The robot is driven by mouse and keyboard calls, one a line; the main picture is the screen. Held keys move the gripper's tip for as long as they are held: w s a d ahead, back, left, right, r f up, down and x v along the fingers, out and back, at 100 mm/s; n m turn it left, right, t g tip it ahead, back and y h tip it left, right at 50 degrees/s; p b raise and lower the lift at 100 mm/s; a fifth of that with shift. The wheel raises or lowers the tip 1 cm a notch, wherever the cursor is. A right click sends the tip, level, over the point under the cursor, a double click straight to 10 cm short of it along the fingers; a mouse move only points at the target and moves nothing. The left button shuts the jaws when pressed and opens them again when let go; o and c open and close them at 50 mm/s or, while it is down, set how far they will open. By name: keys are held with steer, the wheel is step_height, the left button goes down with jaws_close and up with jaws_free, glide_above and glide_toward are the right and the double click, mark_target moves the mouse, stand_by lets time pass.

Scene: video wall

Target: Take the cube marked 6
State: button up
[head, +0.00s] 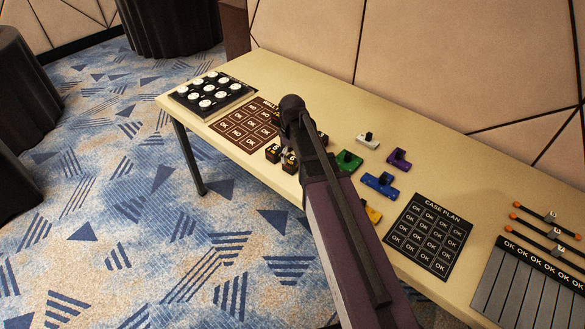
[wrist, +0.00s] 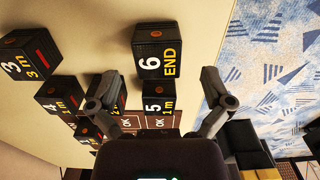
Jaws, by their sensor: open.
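The cube marked 6 (wrist: 150,62) is black, with a white 6 and a yellow "END" on its face. It sits on the table in the upper middle of the wrist view. My gripper (wrist: 158,76) is open and empty, its fingers spread wide at the left and right below cube 6. The cube marked 5 (wrist: 157,97) lies between the fingers in the picture, just below cube 6 with a small gap. In the head view, black cubes (head: 272,153) show beside my arm, which hides most of my gripper; I cannot tell which is 6 there.
Other black cubes, such as cube 3 (wrist: 27,56), stand to the left in the wrist view. The table edge and patterned floor (wrist: 262,55) lie right of cube 6. A brown OK/NO mat (head: 246,126), coloured blocks like the green one (head: 348,161), and a case plan board (head: 428,233) share the table.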

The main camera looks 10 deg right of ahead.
mark_target(291, 159)
steer(key=shift+f, duration=0.3)
steer(key=f+b, duration=0.3)
steer(key=shift+w, duration=0.35)
steer(key=shift+f+b, duration=0.95)
steer(key=shift+b, duration=0.2)
steer(key=c, duration=1.1)
